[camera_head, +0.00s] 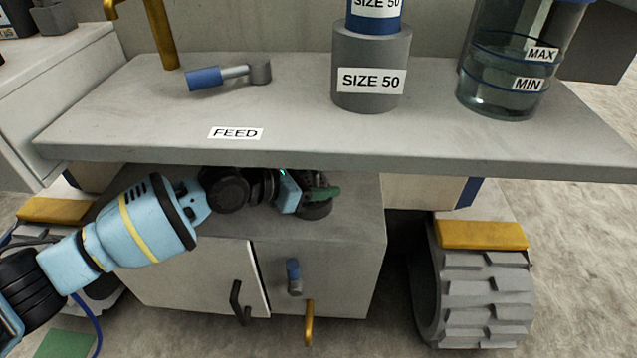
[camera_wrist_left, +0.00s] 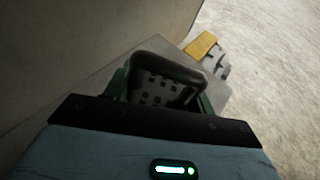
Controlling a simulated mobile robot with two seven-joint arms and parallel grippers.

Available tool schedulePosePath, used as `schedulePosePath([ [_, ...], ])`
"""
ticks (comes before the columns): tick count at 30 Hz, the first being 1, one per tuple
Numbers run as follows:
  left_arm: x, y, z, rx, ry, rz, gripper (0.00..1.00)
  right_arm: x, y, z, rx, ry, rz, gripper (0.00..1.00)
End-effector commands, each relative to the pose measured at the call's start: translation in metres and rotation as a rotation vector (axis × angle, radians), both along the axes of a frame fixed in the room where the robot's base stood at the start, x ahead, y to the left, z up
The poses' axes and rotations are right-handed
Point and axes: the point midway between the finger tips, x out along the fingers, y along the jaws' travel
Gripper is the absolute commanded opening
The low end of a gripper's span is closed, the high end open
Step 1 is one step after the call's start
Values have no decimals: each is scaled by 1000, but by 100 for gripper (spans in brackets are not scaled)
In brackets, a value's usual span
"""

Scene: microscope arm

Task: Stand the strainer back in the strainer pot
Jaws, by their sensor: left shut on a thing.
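My left gripper (camera_head: 312,196) reaches in under the grey shelf, just above the cabinet top. It is shut on a dark, rounded thing with rows of small square holes, which looks like the strainer (camera_wrist_left: 168,82); its green fingers flank it in the left wrist view. In the head view the dark held thing (camera_head: 315,211) shows only in part, under the fingers. I cannot tell whether it touches the cabinet top. No pot is labelled as the strainer pot. A grey pot (camera_head: 368,55) marked SIZE 50 stands on the shelf with a blue part in its top. My right gripper is not in view.
The grey shelf (camera_head: 300,140) overhangs my left gripper. A blue-handled tool (camera_head: 205,78), a brass post (camera_head: 162,35) and a clear MAX/MIN vessel (camera_head: 500,95) are on it. Below, the cabinet (camera_head: 190,275) has handles sticking out. A tracked wheel (camera_head: 485,295) stands at right.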

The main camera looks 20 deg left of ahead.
Motion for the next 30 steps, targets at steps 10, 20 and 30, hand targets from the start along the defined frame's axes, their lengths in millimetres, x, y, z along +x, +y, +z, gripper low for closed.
schedulePosePath([
  [10,0,0,-1,-1,0,-1,64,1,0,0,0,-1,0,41],
  [20,0,0,-1,0,0,0,77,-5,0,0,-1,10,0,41],
  [30,-21,21,16,2,0,1,77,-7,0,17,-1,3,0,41],
])
